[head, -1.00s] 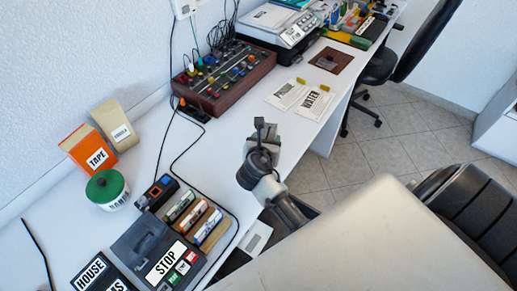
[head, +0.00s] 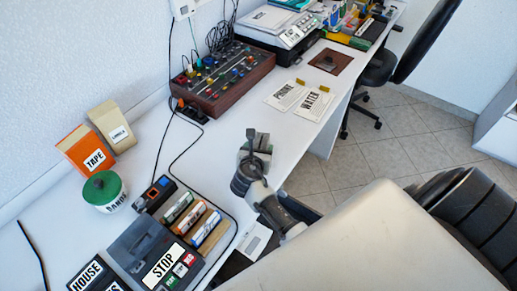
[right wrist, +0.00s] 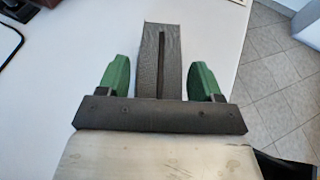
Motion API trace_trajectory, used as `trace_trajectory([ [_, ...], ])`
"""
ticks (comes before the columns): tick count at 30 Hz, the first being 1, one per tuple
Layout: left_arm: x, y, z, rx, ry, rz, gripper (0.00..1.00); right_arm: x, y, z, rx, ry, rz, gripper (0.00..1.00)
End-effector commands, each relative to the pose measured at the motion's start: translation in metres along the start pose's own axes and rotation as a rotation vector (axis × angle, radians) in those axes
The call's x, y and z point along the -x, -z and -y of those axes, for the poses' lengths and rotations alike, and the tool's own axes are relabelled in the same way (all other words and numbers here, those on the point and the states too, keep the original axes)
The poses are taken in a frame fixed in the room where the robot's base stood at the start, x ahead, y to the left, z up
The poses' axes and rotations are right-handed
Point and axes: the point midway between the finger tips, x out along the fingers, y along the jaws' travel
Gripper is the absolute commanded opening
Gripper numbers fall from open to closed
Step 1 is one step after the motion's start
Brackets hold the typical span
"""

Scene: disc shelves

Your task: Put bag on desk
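The bag (head: 260,142) is a small grey fabric-like thing with a dark strap standing up. My right gripper (head: 256,155) holds it over the front edge of the white desk (head: 215,150). In the right wrist view, the bag (right wrist: 162,70) stands between the two green fingers of the right gripper (right wrist: 160,85). My left gripper is not in view.
A mixer-like box (head: 222,82) stands against the wall. Flat PHONE and WATER cards (head: 313,103) lie to the right. A STOP device (head: 150,255), a green-lidded tub (head: 104,190) and an orange TAPE box (head: 88,150) are at the left. Bare desktop lies between.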

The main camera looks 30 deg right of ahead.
Motion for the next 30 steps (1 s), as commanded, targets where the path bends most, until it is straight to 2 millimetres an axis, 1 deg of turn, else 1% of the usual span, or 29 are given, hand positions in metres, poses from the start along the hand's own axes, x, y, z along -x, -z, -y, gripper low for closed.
trace_trajectory([
  [1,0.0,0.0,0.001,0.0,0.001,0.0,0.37,0.0,-0.001,0.0,0.0,0.0,0.0,0.74],
  [3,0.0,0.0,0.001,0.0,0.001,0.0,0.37,0.0,-0.001,0.0,0.0,0.0,0.0,0.84],
  [11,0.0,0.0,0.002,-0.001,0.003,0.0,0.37,0.0,-0.001,0.0,0.0,0.0,0.0,0.84],
  [14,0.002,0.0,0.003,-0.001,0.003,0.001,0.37,0.005,-0.003,0.0,0.0,-0.001,0.0,0.84],
  [17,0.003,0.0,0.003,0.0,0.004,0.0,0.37,0.019,-0.003,-0.001,0.0,-0.003,-0.001,0.84],
  [24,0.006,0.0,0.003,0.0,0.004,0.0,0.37,0.071,-0.002,0.0,-0.001,-0.001,-0.002,0.84],
  [27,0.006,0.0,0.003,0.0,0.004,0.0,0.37,0.09,-0.002,0.0,-0.001,-0.001,-0.002,0.84],
  [30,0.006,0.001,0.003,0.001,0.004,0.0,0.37,0.105,-0.002,0.0,0.0,0.0,0.0,0.84],
])
